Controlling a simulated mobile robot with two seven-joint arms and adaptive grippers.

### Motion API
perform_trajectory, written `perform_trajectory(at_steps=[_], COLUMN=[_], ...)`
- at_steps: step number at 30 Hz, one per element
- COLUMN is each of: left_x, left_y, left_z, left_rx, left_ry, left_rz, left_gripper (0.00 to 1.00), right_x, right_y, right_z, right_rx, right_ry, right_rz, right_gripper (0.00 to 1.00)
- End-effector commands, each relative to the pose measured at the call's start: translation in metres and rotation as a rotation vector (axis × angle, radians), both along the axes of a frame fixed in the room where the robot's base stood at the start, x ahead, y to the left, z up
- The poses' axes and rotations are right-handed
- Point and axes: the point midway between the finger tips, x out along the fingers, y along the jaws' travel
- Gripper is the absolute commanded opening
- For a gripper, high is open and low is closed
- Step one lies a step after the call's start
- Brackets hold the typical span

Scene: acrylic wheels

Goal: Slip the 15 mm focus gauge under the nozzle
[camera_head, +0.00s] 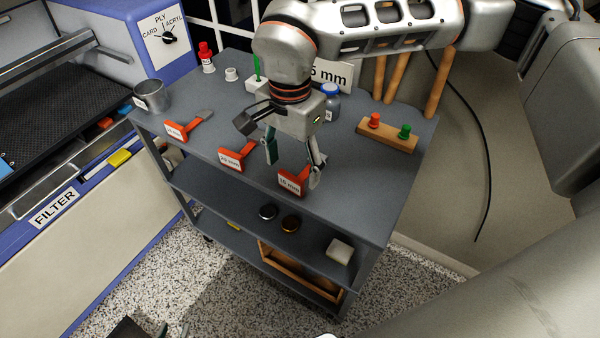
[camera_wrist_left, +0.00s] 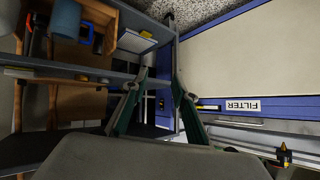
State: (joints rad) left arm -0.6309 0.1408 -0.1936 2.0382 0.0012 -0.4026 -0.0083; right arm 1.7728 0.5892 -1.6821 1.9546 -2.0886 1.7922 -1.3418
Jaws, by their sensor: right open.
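Three orange-handled gauges lie on the grey cart top. The left gauge (camera_head: 178,131) has a blurred label, the middle gauge (camera_head: 232,160) seems to read 20 mm, and the right gauge (camera_head: 290,182) seems to read 10 mm. I cannot tell surely which is the 15 mm one. My right gripper (camera_head: 294,174) is open, pointing down, its fingers either side of the right gauge's handle area; contact is unclear. My left gripper (camera_wrist_left: 160,78) is open and empty in the left wrist view, low beside the machine. I cannot make out the nozzle.
The blue-trimmed machine (camera_head: 150,45) stands open at left with a dark bed (camera_head: 65,85). A metal cup (camera_head: 150,97), red bottle (camera_head: 206,57), blue-capped jar (camera_head: 330,98), partly hidden "5 mm" sign (camera_head: 342,74) and wooden peg block (camera_head: 386,133) stand on the cart.

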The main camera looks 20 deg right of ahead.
Motion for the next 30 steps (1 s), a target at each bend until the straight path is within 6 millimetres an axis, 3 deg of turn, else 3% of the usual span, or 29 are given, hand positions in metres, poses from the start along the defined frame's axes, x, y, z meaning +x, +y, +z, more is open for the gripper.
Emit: perform_trajectory(at_steps=[7, 15, 16, 21, 30], left_x=[0.0, 0.01, 0.01, 0.009, 0.007], left_y=[0.0, 0.001, 0.001, 0.001, 0.002], left_z=[-0.005, 0.002, 0.003, 0.002, 0.001], left_rx=[0.004, 0.006, 0.007, 0.006, 0.006], left_ry=[0.002, -0.019, -0.019, -0.018, -0.014], left_rz=[-0.002, -0.002, -0.001, -0.001, 0.0], left_gripper=[0.28, 0.28, 0.28, 0.28, 0.28], right_x=[0.0, 0.001, 0.001, 0.001, 0.001], right_y=[0.003, 0.003, 0.003, 0.003, 0.003], right_z=[-0.038, -0.042, -0.042, -0.042, -0.042], right_rx=[0.0, 0.001, 0.001, 0.0, 0.001], right_ry=[0.006, -0.001, -0.001, 0.0, -0.001], right_rz=[0.001, 0.0, 0.0, 0.0, 0.0], right_gripper=[0.62, 0.62, 0.6, 0.2, 0.2])
